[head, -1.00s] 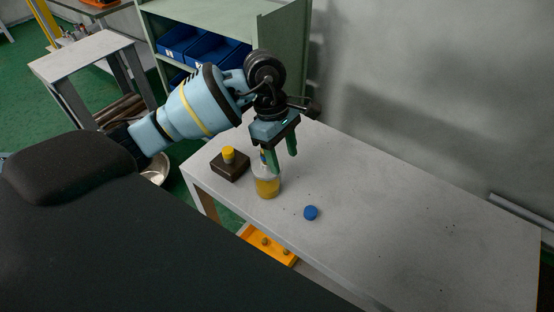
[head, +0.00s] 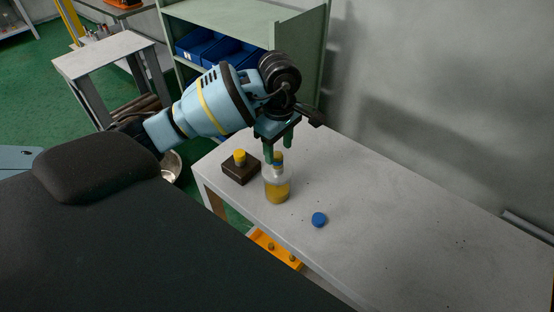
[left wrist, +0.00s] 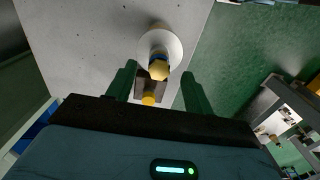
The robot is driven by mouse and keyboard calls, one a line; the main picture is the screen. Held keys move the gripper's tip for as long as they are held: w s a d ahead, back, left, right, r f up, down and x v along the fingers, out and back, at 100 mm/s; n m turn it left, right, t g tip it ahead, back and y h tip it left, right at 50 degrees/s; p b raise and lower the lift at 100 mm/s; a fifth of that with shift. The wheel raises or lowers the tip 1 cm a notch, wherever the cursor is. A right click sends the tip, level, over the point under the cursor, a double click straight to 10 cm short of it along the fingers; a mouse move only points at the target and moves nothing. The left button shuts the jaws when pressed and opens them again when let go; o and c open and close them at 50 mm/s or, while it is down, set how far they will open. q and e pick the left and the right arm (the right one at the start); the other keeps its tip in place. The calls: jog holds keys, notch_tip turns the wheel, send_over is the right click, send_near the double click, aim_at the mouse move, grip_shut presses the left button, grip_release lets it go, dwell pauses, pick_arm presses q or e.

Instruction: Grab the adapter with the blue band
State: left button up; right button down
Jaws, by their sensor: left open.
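A clear bottle (head: 276,190) with yellow contents stands upright on the grey table. A small adapter (head: 278,160), yellow with a blue band, sits at its top; the left wrist view shows its yellow hexagonal end (left wrist: 159,69) over the pale round bottle (left wrist: 161,43). My left gripper (head: 278,150) is open, pointing down at the bottle top. In the left wrist view its fingers (left wrist: 159,75) lie on either side of the adapter, with no visible contact. A second yellow-topped piece (head: 239,157) stands on a dark block (head: 240,173). My right gripper is out of view.
A blue cap (head: 319,219) lies on the table (head: 400,230), right of the bottle. The table's right part is mostly clear. A green shelf (head: 300,50) with blue bins stands behind, and an orange tray (head: 275,249) sits below the front edge.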

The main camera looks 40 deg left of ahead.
aim_at(277, 154)
pick_arm(q)
jog(key=f, duration=0.4)
jog(key=shift+a, duration=0.2)
jog(key=shift+c, duration=0.3)
jog(key=c, duration=1.1)
jog(key=shift+o, duration=0.2)
jog(key=shift+r, duration=0.15)
jog(key=shift+w+r, duration=0.1)
jog(key=shift+r, duration=0.4)
notch_tip(277, 154, up, 2)
jog(key=shift+r, duration=0.1)
jog(key=s+d, duration=0.2)
jog(key=s, duration=0.5)
jog(key=s+d+r, duration=0.1)
jog(key=s+d, duration=0.2)
jog(key=s, duration=0.5)
jog(key=shift+s+r+b, duration=0.2)
jog(key=shift+r+b, duration=0.05)
jog(key=shift+b, duration=0.1)
